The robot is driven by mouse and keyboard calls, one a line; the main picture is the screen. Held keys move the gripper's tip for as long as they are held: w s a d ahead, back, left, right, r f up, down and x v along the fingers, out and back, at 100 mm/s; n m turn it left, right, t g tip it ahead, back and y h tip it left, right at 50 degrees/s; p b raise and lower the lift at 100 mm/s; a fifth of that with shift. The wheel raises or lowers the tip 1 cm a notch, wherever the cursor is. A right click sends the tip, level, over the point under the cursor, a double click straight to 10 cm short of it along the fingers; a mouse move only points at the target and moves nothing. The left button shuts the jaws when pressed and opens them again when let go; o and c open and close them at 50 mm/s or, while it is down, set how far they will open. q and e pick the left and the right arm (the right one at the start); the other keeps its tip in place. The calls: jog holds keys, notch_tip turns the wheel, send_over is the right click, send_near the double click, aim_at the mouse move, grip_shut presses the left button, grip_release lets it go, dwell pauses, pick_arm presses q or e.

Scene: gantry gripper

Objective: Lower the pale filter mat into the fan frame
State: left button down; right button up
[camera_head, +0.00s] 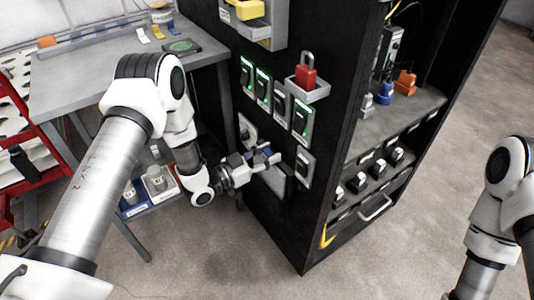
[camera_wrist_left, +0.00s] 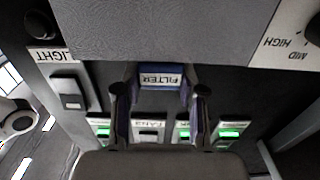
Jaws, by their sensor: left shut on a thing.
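In the left wrist view, my left gripper (camera_wrist_left: 160,100) is shut on a blue tab (camera_wrist_left: 160,76) marked FILTER. The tab meets a broad grey textured surface (camera_wrist_left: 160,30), which looks like the filter mat. In the head view, my left gripper (camera_head: 262,158) is at the lower part of the black cabinet's side. A grey panel (camera_head: 277,180) shows just beyond its fingers; I cannot tell whether it is the mat or part of the fan frame. The fan frame is not clearly seen. My right arm is at the right edge, its gripper out of view.
The cabinet side (camera_head: 302,222) carries several switches, some lit green, and a red padlock (camera_head: 306,72) in a grey holder. A grey workbench (camera_head: 90,85) stands at left, with a red rack (camera_head: 15,120) beside it. The floor in front is clear.

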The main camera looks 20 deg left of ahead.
pick_arm(q)
jog(key=shift+f, duration=0.2)
jog(key=c, duration=0.6)
grip_release()
jog(key=shift+r, duration=0.1)
jog(key=v, duration=1.2)
